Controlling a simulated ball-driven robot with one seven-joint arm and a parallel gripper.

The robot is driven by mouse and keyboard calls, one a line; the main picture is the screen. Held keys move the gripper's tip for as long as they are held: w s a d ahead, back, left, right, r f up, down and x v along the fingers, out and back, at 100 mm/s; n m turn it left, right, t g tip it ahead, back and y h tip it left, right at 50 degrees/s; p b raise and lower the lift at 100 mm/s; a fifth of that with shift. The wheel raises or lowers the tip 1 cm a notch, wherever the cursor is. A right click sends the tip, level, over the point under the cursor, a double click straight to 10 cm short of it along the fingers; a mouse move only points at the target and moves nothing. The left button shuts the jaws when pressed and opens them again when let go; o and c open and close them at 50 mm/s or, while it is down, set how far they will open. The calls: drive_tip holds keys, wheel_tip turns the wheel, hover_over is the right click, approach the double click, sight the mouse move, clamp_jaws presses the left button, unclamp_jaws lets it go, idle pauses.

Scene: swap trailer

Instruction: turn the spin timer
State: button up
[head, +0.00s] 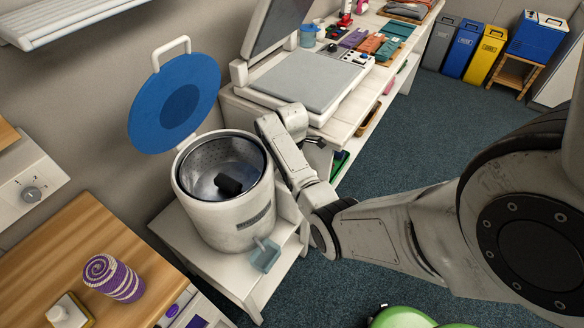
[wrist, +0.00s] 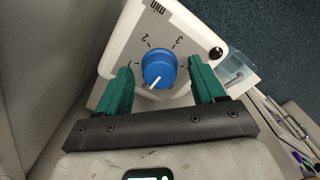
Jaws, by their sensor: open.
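The spin timer shows in the wrist view as a white panel (wrist: 190,25) with the word "min" and dial numbers, 2 and 3 among them. Its blue round knob (wrist: 158,69) has a white pointer line toward the lower left of the picture. My gripper (wrist: 161,78) is open, with one teal finger on each side of the knob. I cannot tell whether the fingers touch it. In the head view the white spinner drum (head: 225,212) stands with its blue lid (head: 150,125) raised and a dark item (head: 228,186) inside. The knob and fingers are hidden there.
A clear container (head: 265,255) sits under the drum's spout. A wooden counter (head: 50,250) with a purple-striped roll (head: 113,278) is at the lower left. A white bench (head: 345,115) stands behind my arm. Blue and yellow bins are at the far right; carpet lies free between.

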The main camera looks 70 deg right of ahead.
drive_tip(key=shift+c, duration=0.4)
drive_tip(key=c, duration=1)
drive_tip(key=shift+o, duration=0.2)
